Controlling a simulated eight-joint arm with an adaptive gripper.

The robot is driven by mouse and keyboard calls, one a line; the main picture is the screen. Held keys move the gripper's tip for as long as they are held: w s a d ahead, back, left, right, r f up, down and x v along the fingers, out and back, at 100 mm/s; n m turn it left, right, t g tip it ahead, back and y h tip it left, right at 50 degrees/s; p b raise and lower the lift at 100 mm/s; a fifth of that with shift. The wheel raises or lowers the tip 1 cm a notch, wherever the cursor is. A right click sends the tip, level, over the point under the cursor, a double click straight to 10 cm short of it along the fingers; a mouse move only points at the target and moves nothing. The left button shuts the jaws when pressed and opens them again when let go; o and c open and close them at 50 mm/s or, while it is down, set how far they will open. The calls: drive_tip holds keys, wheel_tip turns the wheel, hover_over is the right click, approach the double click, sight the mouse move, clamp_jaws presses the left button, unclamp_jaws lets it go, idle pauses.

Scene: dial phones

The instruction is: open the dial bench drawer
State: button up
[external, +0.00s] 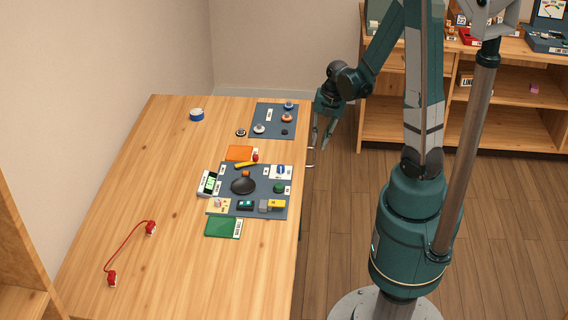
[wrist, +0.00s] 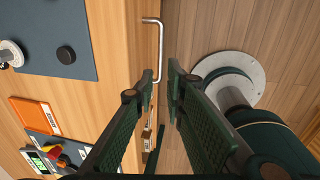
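The wooden bench (external: 170,215) stands left of my arm, and its right side faces my gripper. A pale metal U-shaped handle (wrist: 160,42) sticks out from the bench's side in the wrist view; small pale parts of it (external: 311,165) show past the bench edge in the external view. The drawer front is seen too steeply to tell its outline or any gap. My gripper (external: 322,146) points down beside the bench edge. In the wrist view my gripper (wrist: 161,76) is open, with the handle's near end showing between and beyond the fingertips. Contact cannot be told.
On the bench lie dark mats (external: 273,120) with dials and small parts, an orange pad (external: 240,153), a green pad (external: 222,226), blue tape (external: 197,115) and a red corded handset (external: 150,228). A wooden shelf (external: 400,125) stands behind.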

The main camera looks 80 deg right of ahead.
sight(315, 159)
drive_tip(key=shift+f, duration=0.2)
drive_tip(key=shift+w+f+b, duration=0.25)
drive_tip(key=shift+f+b, duration=0.2)
drive_tip(key=shift+f, duration=0.75)
drive_tip(key=shift+w+f+b, duration=0.25)
drive_tip(key=shift+f+b, duration=0.2)
drive_tip(key=shift+f, duration=0.8)
drive_tip(key=shift+w+f+b, duration=0.25)
drive_tip(key=shift+f+b, duration=0.2)
drive_tip(key=shift+f, duration=0.75)
clamp_jaws()
drive_tip(key=shift+s, duration=0.2)
